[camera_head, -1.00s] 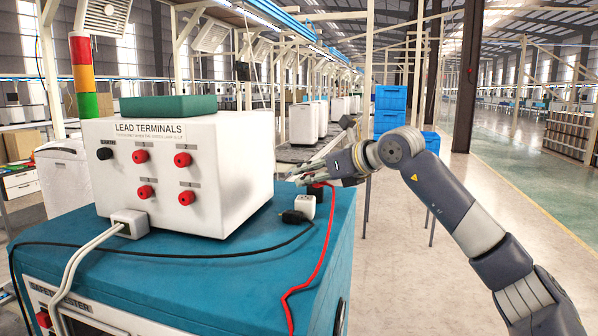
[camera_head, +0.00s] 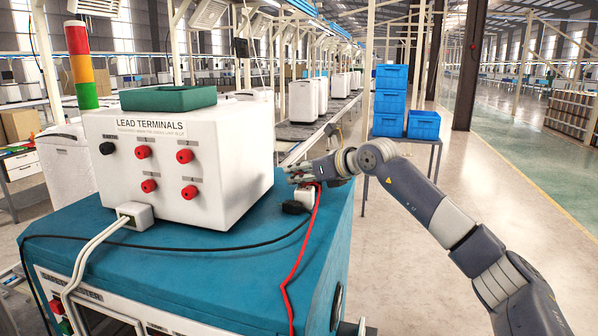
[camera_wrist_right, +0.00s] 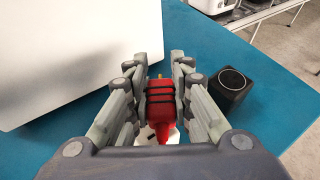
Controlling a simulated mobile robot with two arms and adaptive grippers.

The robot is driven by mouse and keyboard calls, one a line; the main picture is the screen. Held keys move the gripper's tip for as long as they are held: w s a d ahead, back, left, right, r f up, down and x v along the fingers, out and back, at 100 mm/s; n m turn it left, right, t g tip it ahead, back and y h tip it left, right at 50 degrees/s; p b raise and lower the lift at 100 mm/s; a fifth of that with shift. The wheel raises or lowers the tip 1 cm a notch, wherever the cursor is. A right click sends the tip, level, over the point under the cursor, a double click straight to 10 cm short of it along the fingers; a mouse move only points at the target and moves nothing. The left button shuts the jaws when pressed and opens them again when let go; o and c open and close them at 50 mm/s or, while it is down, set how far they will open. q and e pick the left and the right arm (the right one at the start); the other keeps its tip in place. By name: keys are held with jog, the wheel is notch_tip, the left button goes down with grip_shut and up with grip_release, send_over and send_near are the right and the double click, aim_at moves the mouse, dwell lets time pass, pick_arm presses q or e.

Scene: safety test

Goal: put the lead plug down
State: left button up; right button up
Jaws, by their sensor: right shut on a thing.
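My right gripper (camera_head: 298,173) is over the far right part of the blue-green cabinet top (camera_head: 215,255). In the right wrist view its fingers (camera_wrist_right: 165,75) are shut on a red lead plug (camera_wrist_right: 160,98) with dark bands and a metal tip. The red lead (camera_head: 300,258) runs from the gripper down across the top. I cannot tell whether the red plug touches the top. My left gripper is not in view.
The white lead terminals box (camera_head: 190,165), with red and black sockets, stands left of my right gripper. A small white block (camera_head: 304,194) sits by the black plug. A black lead (camera_head: 170,246) crosses the top. The top's front right is mostly clear.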

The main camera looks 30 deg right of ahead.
jog(key=shift+f, duration=0.3)
jog(key=o, duration=0.9)
jog(key=shift+r, duration=0.1)
